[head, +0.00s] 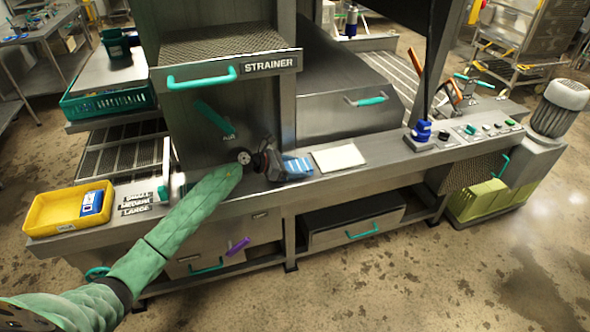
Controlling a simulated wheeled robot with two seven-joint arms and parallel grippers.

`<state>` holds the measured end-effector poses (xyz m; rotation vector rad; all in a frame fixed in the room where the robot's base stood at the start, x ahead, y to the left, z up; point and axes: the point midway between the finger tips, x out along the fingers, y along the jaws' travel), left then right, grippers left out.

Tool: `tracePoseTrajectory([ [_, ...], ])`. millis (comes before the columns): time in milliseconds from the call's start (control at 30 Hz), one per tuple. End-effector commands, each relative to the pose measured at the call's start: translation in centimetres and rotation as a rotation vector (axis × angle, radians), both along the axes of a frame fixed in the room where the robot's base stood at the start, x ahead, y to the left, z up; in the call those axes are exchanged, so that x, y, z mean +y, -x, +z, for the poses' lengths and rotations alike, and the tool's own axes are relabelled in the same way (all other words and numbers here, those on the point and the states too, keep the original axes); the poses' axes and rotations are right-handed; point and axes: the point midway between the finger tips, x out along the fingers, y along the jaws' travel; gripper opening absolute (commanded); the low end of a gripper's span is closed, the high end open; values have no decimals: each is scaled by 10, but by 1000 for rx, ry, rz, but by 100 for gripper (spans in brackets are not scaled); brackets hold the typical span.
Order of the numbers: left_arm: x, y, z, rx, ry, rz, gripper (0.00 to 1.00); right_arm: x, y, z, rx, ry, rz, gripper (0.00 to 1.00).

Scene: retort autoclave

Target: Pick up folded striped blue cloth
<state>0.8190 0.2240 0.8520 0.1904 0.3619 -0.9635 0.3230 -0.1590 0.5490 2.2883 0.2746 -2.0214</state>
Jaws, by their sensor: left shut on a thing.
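The folded striped blue cloth (298,167) shows on the steel ledge in the middle of the head view, its light and darker blue stripes facing me. My left gripper (281,166), at the end of the green-sleeved arm, is at the cloth's left end and shut on it. The gripper hides that end of the cloth. I cannot tell whether the cloth is lifted off the ledge. My right gripper is not in view.
A pale flat pad (338,158) lies just right of the cloth. A yellow tray (50,213) with a blue-and-white item sits at the left end. The strainer housing (240,110) rises behind the gripper. Knobs and a blue object (421,131) stand on the right ledge.

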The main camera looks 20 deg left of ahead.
Motion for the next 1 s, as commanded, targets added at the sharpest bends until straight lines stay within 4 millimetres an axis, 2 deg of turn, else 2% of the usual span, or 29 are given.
tracePoseTrajectory([
  [267,1,0,34,-7,-3,-1,37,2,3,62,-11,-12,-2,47],
  [400,-35,5,53,-7,-2,-5,37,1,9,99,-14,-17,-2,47],
  [600,-75,12,78,-5,0,-3,37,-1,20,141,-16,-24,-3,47],
  [733,-94,15,90,-4,1,-2,37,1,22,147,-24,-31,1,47],
  [800,-101,16,95,-4,0,-2,37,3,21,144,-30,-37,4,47],
  [1000,-114,18,103,-2,-1,-1,37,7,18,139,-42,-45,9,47],
])
